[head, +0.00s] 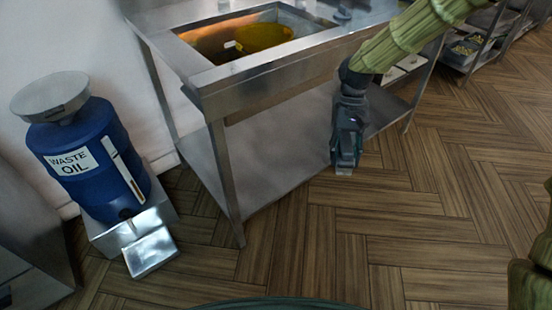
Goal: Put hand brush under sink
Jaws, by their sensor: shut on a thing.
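The steel sink (275,80) stands on legs at the top centre of the head view. Its basin holds a yellow-orange round thing (263,36). A flat steel lower shelf (265,150) lies under the sink, its visible part bare. My gripper (344,165) points down in front of the sink, by the shelf's front edge in the picture. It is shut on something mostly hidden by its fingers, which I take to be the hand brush. No other hand brush shows.
A blue waste oil drum (88,160) stands on a metal stand at the left, with a small steel tray (150,250) in front. A sink leg (226,180) stands at the shelf's near corner. The wooden floor (380,235) in front is clear.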

